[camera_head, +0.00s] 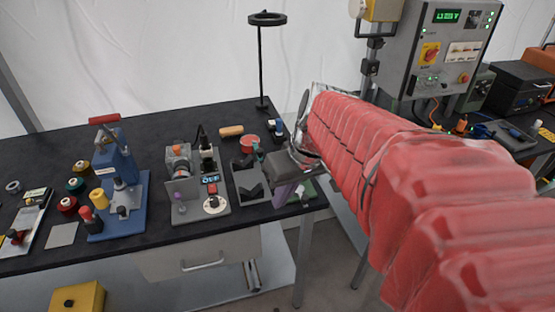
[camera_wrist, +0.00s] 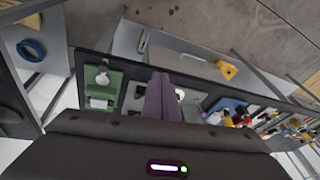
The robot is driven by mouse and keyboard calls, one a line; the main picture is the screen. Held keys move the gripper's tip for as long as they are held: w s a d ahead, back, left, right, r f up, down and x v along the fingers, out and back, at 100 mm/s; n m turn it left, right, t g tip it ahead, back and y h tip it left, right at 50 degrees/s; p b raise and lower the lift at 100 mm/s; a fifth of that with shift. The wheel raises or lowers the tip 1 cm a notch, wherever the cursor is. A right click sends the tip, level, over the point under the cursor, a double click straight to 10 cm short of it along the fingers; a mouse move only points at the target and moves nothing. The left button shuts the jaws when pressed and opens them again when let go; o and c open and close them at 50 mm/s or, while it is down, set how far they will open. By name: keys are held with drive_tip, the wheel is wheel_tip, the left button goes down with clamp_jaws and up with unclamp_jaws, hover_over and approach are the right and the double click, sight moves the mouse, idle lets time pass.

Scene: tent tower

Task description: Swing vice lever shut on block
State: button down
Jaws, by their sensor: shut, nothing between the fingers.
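My gripper (camera_head: 285,194) reaches out over the right part of the dark bench, its purple fingers pointing down. In the wrist view the purple fingers (camera_wrist: 160,98) are together and hold nothing. A green fixture (camera_head: 303,190) lies just right of the fingers and is partly hidden by them. In the wrist view this green fixture (camera_wrist: 102,88) stands left of the fingers, apart from them, with a white round part and a pale block-like piece on it. I cannot tell for sure which part is the vice lever.
A dark grey tray-like fixture (camera_head: 240,181) is left of my gripper. Further left are a grey switch unit (camera_head: 213,188) and a blue press (camera_head: 116,160) with a red handle. A black stand (camera_head: 262,70) rises behind. A control box (camera_head: 440,45) stands at right.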

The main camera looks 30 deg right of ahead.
drive_tip(key=s+d+f+t+y, duration=0.1)
drive_tip(key=d+f, duration=0.1)
drive_tip(key=d, duration=0.9)
drive_tip(key=s+d+f+m+t+y, duration=0.1)
drive_tip(key=d, duration=1.1)
drive_tip(key=shift+f+t+y, duration=0.3)
drive_tip(key=shift+f+t, duration=0.1)
drive_tip(key=shift+a+f, duration=0.1)
drive_tip(key=w+a+f, duration=0.6)
drive_tip(key=a+f, duration=0.1)
drive_tip(key=shift+f, duration=0.4)
drive_tip(key=shift+w+m, duration=0.1)
drive_tip(key=shift+m, duration=0.2)
